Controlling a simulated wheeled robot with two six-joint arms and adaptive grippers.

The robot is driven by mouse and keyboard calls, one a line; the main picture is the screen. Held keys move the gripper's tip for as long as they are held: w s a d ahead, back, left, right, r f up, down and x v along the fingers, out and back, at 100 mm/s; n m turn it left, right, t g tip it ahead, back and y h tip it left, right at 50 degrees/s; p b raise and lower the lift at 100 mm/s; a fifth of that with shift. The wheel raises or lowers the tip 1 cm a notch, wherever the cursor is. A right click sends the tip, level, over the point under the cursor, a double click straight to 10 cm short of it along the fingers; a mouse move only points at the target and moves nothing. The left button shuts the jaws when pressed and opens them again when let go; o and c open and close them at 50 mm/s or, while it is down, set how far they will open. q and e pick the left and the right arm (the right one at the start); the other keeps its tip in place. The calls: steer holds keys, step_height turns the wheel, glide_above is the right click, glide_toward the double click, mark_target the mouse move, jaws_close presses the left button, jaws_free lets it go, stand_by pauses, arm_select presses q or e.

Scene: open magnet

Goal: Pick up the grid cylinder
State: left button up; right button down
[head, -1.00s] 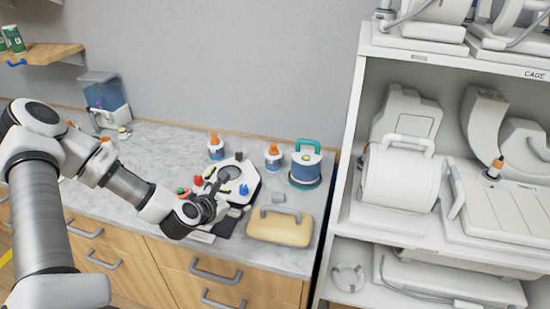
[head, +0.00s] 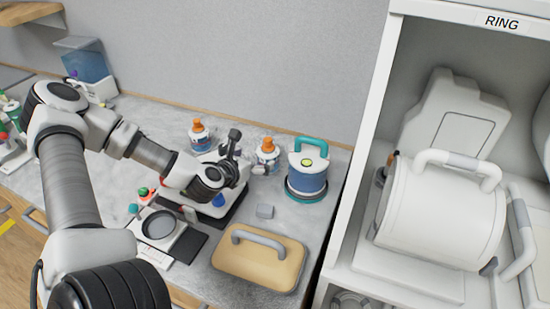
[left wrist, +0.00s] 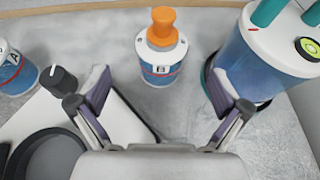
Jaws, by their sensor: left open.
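No object here carries a visible grid mark, so I cannot tell which is the grid cylinder. Cylinder-like things are a blue-and-white bottle with an orange cap marked B (head: 268,153), a similar bottle (head: 199,134), and a wider blue canister with a teal handle (head: 307,170). My left gripper (head: 250,157) is open and empty. In the left wrist view bottle B (left wrist: 161,62) stands upright beyond and between the open fingertips (left wrist: 162,92), apart from them. My right gripper is not in view.
A white device with a dark round dish (head: 159,225) sits below my arm. A white shelf (head: 365,130) rises at the right.

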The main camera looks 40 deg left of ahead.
mark_target(268, 153)
arm_select(q)
steer(key=shift+w+f, duration=0.2)
steer(key=shift+f, duration=0.2)
steer(key=b+x, duration=0.1)
steer(key=x, duration=0.1)
steer(key=shift+w, duration=0.35)
steer(key=x, duration=0.4)
steer(key=shift+w+b, duration=0.1)
steer(key=shift+b, duration=0.2)
steer(key=shift+w+f, duration=0.15)
steer(key=shift+w, duration=0.3)
steer(key=shift+s+a, duration=0.1)
steer(key=shift+s, duration=0.05)
steer(key=c, duration=1.5)
